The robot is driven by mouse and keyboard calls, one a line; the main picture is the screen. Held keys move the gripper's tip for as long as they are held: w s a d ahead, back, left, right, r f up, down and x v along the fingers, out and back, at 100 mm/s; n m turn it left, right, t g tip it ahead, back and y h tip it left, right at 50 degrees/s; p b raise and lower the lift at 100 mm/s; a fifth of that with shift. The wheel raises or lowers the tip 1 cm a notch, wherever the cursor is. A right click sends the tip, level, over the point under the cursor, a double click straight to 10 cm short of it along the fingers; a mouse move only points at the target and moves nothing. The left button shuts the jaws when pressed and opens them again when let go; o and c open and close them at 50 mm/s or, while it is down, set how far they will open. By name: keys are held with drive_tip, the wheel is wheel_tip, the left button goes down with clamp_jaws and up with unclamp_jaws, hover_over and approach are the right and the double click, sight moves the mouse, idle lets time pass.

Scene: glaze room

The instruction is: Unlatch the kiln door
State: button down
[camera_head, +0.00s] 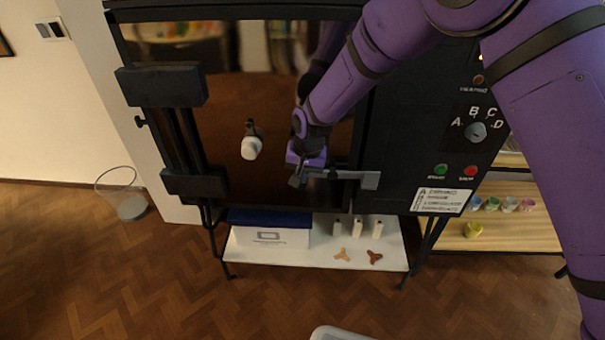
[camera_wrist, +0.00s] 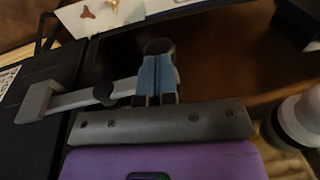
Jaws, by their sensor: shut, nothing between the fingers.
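The kiln door (camera_head: 225,110) is a dark-framed, glossy brown panel with heavy black hinge blocks on its left; it looks closed. A grey latch bar (camera_head: 345,177) lies roughly level across the door's lower right edge, its wide end on the black control side. In the wrist view the latch (camera_wrist: 75,97) runs from a grey block past a dark pivot to my fingers. My gripper (camera_head: 297,180) is shut with nothing held, its fingertips (camera_wrist: 158,72) at the latch's door-side end. Whether they touch it I cannot tell; the fingers hide that end.
The control panel has a dial (camera_head: 475,130), green (camera_head: 440,170) and red (camera_head: 471,171) buttons. Below, a shelf (camera_head: 320,255) holds a box, white bottles and stilts. Coloured cups stand at right.

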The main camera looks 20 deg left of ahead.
drive_tip(key=shift+s+a+f+t+h, duration=0.15)
drive_tip(key=shift+a+f+t+h, duration=0.2)
drive_tip(key=shift+f+h, duration=0.55)
drive_tip(key=shift+a+f+h, duration=0.15)
drive_tip(key=shift+f+h, duration=0.7)
drive_tip(key=shift+h, duration=0.35)
wheel_tip(320, 180, down, 3)
drive_tip(key=t+h, duration=0.1)
drive_tip(key=h, duration=0.2)
drive_tip(key=shift+r+h, duration=0.1)
drive_tip(key=shift+h, duration=0.2)
drive_tip(key=d+x, duration=0.1)
drive_tip(key=x, duration=0.6)
drive_tip(key=shift+d+r, duration=0.15)
drive_tip(key=shift+r, duration=0.1)
